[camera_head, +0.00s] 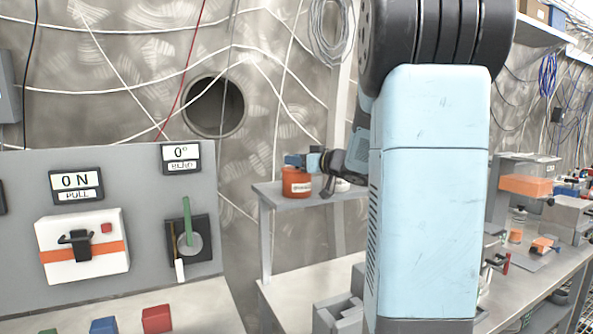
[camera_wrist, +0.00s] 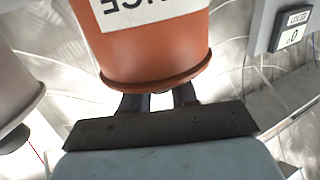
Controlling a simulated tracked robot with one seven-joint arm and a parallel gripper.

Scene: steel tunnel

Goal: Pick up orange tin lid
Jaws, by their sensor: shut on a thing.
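An orange tin (camera_head: 296,184) with a white label stands on a small grey shelf in the head view. In the wrist view the orange tin (camera_wrist: 155,45) appears upside down, and its lid (camera_wrist: 150,83) shows as a darker rim at the end nearest my gripper. My gripper (camera_head: 308,160) is at the top of the tin. In the wrist view the two dark fingers of my gripper (camera_wrist: 158,99) reach to the lid end and are shut on the lid. The exact grip point is mostly hidden by the rim. No gap between lid and tin can be made out.
The grey shelf (camera_head: 268,199) holds the tin near its left end. A pale tin (camera_wrist: 14,85) stands beside it in the wrist view. A control panel (camera_head: 110,225) is at the left. A workbench (camera_head: 553,274) with several items is at the right.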

